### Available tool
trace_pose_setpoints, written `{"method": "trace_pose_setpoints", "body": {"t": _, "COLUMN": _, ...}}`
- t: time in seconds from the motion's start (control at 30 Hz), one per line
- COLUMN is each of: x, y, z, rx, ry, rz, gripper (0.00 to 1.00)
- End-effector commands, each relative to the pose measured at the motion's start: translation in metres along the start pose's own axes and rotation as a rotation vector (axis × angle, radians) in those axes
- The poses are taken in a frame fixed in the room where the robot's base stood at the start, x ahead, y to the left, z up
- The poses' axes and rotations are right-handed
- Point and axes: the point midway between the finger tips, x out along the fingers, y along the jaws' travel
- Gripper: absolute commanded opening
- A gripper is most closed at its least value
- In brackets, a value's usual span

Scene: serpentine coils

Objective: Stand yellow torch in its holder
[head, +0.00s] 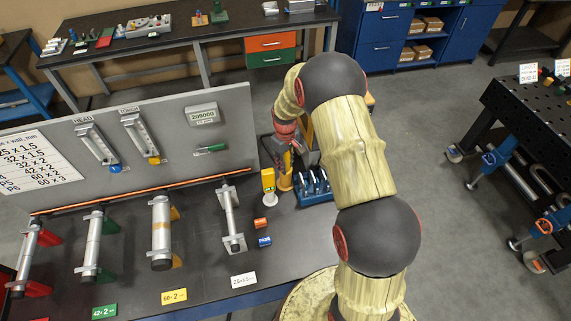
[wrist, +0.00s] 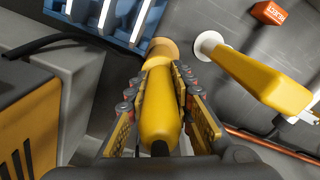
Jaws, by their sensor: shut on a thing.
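My gripper (wrist: 159,88) is shut on the yellow torch (wrist: 160,115), a smooth yellow body with a dark end nearest the wrist camera. Its far end meets a tan round flange (wrist: 162,47) at the bench surface; I cannot tell whether that is part of the torch or a holder under it. In the head view the torch (head: 285,177) looks roughly upright on the bench, partly covered by my wrist. A second yellow piece (head: 268,180) with a white round foot stands just left of it, apart from the gripper; it also shows in the wrist view (wrist: 262,82).
A blue slotted rack (head: 314,187) stands close on the right. A red block (head: 260,222) and a blue block (head: 264,241) lie in front. Clamped tubes (head: 230,220) stand left, before a grey upright panel (head: 235,120). A yellow-and-grey machine (wrist: 30,125) is close beside my gripper.

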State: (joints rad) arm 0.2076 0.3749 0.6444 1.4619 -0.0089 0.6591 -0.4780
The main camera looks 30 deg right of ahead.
Motion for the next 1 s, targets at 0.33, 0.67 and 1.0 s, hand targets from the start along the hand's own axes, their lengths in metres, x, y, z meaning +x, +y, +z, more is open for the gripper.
{"method": "trace_pose_setpoints", "body": {"t": 0.33, "x": 0.000, "y": 0.000, "z": 0.000, "rx": 0.000, "ry": 0.000, "rz": 0.000, "gripper": 0.42}}
{"method": "trace_pose_setpoints", "body": {"t": 0.67, "x": 0.000, "y": 0.000, "z": 0.000, "rx": 0.000, "ry": -0.001, "rz": 0.000, "gripper": 0.44}}
{"method": "trace_pose_setpoints", "body": {"t": 1.0, "x": -0.046, "y": 0.001, "z": -0.002, "rx": 0.000, "ry": 0.005, "rz": 0.002, "gripper": 0.44}}
